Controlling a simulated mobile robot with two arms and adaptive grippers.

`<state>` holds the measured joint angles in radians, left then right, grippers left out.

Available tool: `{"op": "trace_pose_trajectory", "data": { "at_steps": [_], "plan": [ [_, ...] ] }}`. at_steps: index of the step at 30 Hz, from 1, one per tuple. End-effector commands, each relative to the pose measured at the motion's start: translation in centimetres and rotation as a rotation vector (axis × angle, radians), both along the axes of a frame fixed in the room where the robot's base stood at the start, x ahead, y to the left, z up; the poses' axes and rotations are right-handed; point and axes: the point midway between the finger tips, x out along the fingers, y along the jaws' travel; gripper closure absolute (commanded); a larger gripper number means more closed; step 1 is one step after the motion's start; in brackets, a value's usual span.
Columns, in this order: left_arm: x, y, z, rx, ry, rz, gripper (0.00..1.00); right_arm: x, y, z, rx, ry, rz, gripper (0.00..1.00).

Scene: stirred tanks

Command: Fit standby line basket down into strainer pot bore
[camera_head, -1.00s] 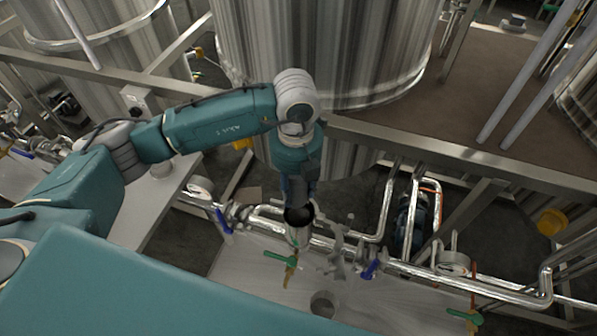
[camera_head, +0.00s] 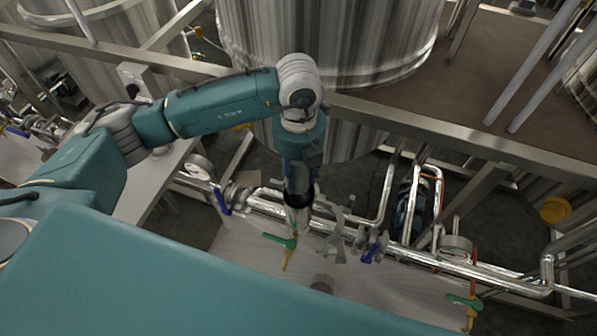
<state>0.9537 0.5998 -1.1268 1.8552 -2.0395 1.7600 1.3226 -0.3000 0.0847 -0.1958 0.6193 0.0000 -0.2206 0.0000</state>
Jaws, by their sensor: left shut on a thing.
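My left gripper (camera_head: 298,200) hangs down from the teal arm at the middle of the view, over the pipework. Its dark body is shut on a small silvery piece (camera_head: 299,218), which looks like the standby line basket; the fingers are hard to make out. A small grey cylinder (camera_head: 322,283) stands on the pale surface below and slightly right of the gripper, apart from it, partly hidden by my teal body. It may be the strainer pot, but I cannot tell its bore clearly. My right gripper is not in view.
Steel pipes (camera_head: 440,262) run across behind the gripper. A green-handled valve (camera_head: 279,241) and a blue-handled valve (camera_head: 375,249) are close to it. A grey bracket-like fitting (camera_head: 337,235) stands just right. Large steel tanks (camera_head: 330,40) and a frame beam (camera_head: 450,150) lie beyond.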

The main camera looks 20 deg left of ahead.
Motion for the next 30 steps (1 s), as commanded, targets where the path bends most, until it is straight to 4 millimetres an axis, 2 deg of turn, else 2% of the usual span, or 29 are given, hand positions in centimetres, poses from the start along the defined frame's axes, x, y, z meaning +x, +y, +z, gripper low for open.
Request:
{"op": "trace_pose_trajectory", "data": {
  "at_steps": [1, 9, 30],
  "plan": [
    [0.0, 0.0, -1.0, 0.000, 0.000, 0.000, 0.92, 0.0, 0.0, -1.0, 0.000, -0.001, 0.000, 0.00],
    [0.0, 0.0, -3.2, 0.000, 0.000, 0.000, 0.92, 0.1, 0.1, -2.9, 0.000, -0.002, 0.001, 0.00],
    [0.0, 0.0, -3.5, 0.000, 0.000, 0.000, 0.92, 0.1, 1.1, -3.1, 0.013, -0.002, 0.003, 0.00]
  ]
}}
